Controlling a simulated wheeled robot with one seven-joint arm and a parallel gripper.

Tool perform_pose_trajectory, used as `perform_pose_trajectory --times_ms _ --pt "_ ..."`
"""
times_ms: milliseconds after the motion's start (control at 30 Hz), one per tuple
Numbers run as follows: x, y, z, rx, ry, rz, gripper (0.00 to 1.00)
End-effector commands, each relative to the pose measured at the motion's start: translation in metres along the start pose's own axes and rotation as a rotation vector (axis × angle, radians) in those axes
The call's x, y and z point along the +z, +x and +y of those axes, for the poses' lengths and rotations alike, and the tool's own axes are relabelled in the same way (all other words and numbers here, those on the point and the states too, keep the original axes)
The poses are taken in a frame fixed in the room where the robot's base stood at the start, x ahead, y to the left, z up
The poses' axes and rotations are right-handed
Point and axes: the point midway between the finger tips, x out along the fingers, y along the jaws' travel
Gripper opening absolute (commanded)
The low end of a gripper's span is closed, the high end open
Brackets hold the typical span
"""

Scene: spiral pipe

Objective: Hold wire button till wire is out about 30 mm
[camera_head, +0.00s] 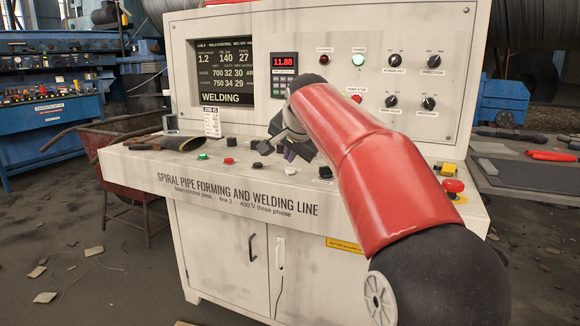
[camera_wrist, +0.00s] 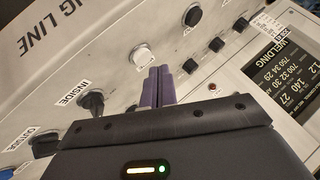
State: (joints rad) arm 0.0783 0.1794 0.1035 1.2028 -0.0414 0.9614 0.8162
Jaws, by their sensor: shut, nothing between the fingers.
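My gripper (camera_head: 288,153) is shut and empty, low over the sloping front shelf of the control desk. In the wrist view its two dark purple fingers (camera_wrist: 157,72) lie together, pointing at the panel. A white round button (camera_wrist: 144,56) is just beyond and slightly left of the fingertips; I cannot tell whether they touch. The white button also shows in the head view (camera_head: 291,171), below the gripper. No wire-button label is readable, and I see no welding wire. The desk's screen (camera_head: 225,72) reads WELDING, and a red display (camera_head: 284,61) shows 11.88.
Black knobs (camera_wrist: 193,15) and a selector marked INSIDE (camera_wrist: 91,103) flank the white button. Green (camera_head: 203,156) and red (camera_head: 229,161) buttons sit left on the shelf. A red mushroom button (camera_head: 453,188) is at its right end. My arm hides part of the panel.

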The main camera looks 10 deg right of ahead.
Motion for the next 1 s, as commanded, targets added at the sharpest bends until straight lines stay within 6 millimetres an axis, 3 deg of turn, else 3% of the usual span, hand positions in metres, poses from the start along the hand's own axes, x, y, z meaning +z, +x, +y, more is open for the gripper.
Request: perform_pose_trajectory --times_ms 267,733,1000 --pt "-0.003 -0.004 -0.003 -0.001 0.000 0.001 0.00" --pt "-0.024 -0.033 -0.025 -0.001 0.000 0.001 0.00" --pt "-0.025 -0.035 -0.025 -0.001 0.000 0.000 0.00"
